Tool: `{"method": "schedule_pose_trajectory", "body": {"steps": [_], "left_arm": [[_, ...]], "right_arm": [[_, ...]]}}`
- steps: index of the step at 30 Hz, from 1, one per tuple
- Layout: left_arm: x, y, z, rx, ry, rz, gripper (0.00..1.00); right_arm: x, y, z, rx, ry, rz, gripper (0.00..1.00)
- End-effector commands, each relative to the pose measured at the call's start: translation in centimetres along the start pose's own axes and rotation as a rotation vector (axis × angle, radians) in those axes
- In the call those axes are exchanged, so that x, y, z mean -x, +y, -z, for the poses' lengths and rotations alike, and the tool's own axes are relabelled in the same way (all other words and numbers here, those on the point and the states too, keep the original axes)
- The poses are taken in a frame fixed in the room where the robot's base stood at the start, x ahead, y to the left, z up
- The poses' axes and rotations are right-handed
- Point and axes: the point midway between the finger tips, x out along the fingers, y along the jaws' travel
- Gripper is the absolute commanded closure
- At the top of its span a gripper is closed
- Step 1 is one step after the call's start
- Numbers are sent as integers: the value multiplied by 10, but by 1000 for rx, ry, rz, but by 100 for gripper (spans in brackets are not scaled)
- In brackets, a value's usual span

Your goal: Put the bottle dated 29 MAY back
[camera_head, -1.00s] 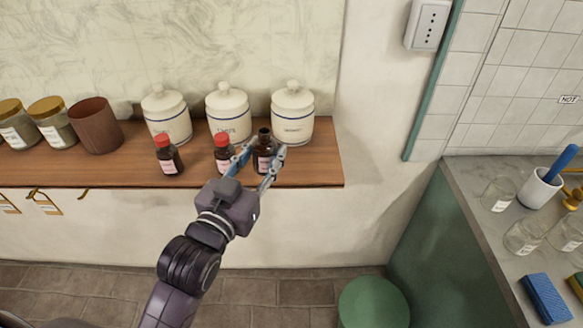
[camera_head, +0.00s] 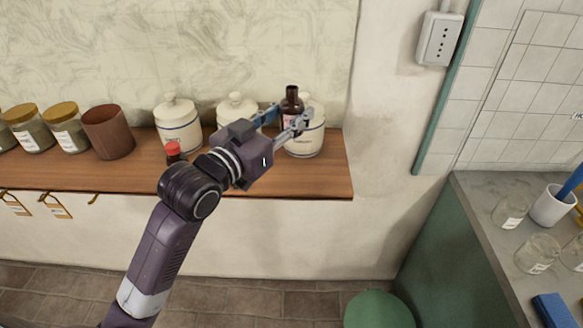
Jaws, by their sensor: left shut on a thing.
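A brown bottle (camera_head: 291,102) with a dark open neck and a pinkish label is held in my left gripper (camera_head: 286,122). The gripper is shut on it and holds it raised above the wooden shelf (camera_head: 325,185), in front of the rightmost white canister. The date on its label is too small to read. A red-capped brown bottle (camera_head: 173,152) stands on the shelf left of my wrist, partly hidden by my arm. A second red-capped bottle seen earlier is hidden behind my gripper and wrist. My right gripper is out of view.
White lidded canisters (camera_head: 178,125) stand in a row at the shelf's back. A brown cup (camera_head: 108,133) and gold-lidded jars (camera_head: 65,127) stand to the left. The shelf's right front is bare. A grey counter (camera_head: 487,197) with glass jars (camera_head: 537,254) stands at right.

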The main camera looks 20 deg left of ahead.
Motion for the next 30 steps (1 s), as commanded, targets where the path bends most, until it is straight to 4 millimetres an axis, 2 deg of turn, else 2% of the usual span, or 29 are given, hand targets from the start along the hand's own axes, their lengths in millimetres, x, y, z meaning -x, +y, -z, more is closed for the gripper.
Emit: {"method": "schedule_pose_trajectory", "body": {"steps": [1, 3, 9, 16, 23, 30], "left_arm": [[0, 0, -18, 3, -9, 1, 94], [0, 0, -37, 2, -8, 2, 94], [0, 0, -80, 1, -2, 1, 94], [0, 0, -102, 0, 0, 1, 94], [0, 0, -135, 0, -1, 1, 94], [0, 0, -140, -2, 3, 1, 94]], "right_arm": [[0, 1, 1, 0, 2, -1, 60], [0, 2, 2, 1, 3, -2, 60], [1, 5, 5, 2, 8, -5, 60], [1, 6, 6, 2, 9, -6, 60], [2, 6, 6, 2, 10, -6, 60], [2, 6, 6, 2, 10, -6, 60]]}}
